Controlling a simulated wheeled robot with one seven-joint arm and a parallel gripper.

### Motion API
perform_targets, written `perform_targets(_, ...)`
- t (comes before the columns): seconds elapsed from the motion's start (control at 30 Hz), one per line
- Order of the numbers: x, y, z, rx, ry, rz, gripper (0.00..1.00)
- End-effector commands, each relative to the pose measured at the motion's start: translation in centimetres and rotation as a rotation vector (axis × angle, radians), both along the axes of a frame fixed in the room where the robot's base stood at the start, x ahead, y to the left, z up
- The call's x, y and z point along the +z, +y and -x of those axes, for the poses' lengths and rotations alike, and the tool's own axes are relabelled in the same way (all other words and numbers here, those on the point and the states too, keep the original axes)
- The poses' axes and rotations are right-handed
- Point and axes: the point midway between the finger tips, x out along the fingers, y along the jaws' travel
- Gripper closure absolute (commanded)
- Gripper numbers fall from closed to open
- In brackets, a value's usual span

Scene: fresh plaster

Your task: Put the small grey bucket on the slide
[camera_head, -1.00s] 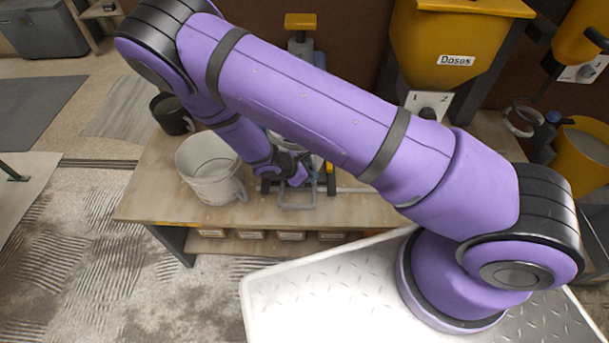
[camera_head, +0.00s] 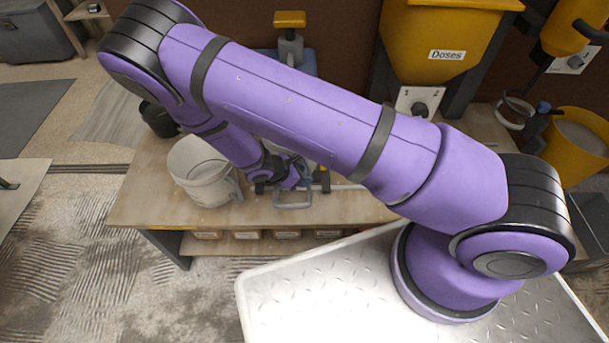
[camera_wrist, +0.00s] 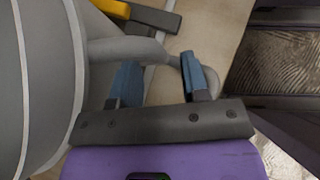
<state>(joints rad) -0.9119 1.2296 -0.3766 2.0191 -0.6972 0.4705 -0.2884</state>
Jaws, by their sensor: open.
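The small grey bucket is mostly hidden behind my arm in the head view; its grey handle loop (camera_head: 293,205) shows in front of the bench's middle. In the wrist view its rounded grey wall (camera_wrist: 40,90) fills the left side and the handle (camera_wrist: 125,49) reaches right. My gripper (camera_wrist: 160,80) is open, its two blue fingertips at the handle's outer bend; I cannot tell whether they touch it. In the head view my gripper (camera_head: 285,180) is low over the bench, at the handle. A pale bar (camera_head: 350,188) lies to the right; I cannot tell whether it is the slide.
A larger pale bucket (camera_head: 200,180) stands just left of my gripper on the wooden bench (camera_head: 145,205). A dark bucket (camera_head: 158,120) stands behind it. The yellow Doses hopper (camera_head: 445,35) is at the back right. A yellow-and-black part (camera_wrist: 140,15) is close to the grey bucket.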

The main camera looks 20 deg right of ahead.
Motion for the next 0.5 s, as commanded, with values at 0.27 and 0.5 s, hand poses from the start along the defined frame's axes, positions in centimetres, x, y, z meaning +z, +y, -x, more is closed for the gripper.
perform_targets(0.27,3.9,3.9,0.5,0.000,-0.002,-0.003,0.58)
perform_targets(0.5,6.5,6.5,0.9,0.000,-0.001,-0.002,0.58)
